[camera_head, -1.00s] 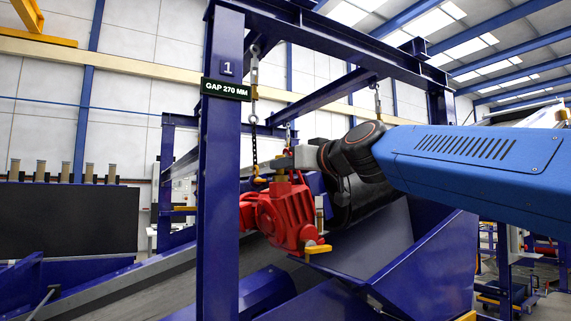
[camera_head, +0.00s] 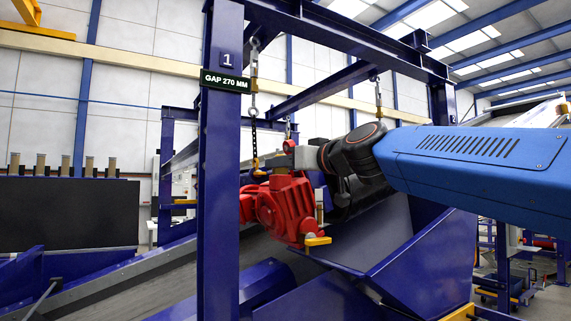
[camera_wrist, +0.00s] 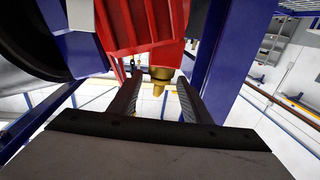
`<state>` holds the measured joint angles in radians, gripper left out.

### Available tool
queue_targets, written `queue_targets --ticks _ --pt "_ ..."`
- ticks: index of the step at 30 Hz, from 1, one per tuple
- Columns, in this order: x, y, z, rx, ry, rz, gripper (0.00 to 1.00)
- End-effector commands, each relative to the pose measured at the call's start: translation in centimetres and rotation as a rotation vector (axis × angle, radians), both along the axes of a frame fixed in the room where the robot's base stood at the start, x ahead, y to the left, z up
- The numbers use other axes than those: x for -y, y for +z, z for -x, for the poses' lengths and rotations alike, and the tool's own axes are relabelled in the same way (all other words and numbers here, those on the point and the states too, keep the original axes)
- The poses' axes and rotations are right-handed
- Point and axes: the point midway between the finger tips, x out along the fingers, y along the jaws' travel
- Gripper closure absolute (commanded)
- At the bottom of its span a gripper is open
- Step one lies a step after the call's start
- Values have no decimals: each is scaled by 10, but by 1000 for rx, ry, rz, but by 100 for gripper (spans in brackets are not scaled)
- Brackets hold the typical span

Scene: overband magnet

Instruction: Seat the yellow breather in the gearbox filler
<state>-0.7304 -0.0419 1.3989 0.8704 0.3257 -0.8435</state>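The red gearbox (camera_head: 287,207) hangs behind the blue post, below my gripper (camera_head: 289,152). The wrist view shows its ribbed red body (camera_wrist: 138,25). A brass-yellow fitting, which looks like the breather (camera_wrist: 160,80), is against the gearbox, with its narrow end toward my palm. My gripper (camera_wrist: 158,88) is open, with one dark finger on each side of this fitting and pale gaps showing between them. The filler opening cannot be made out, nor whether the fitting is fully seated. In the head view my gripper largely hides the fitting.
A blue post (camera_head: 218,180) with a "GAP 270 MM" sign (camera_head: 224,81) stands just left of the gearbox. Chains (camera_head: 253,80) hang from the frame. Blue chute plates (camera_head: 425,255) lie below my arm.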

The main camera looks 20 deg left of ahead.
Motion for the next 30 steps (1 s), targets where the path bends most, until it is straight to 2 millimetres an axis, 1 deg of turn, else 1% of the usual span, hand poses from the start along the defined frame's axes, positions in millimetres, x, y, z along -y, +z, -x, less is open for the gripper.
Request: queue_targets --ticks 7,11,20,30 --pt "2 1 1 1 0 -1 56" --pt "11 1 7 2 -1 -1 56" --pt "52 1 35 1 -1 -2 56" --pt "102 1 68 2 -2 -1 56"
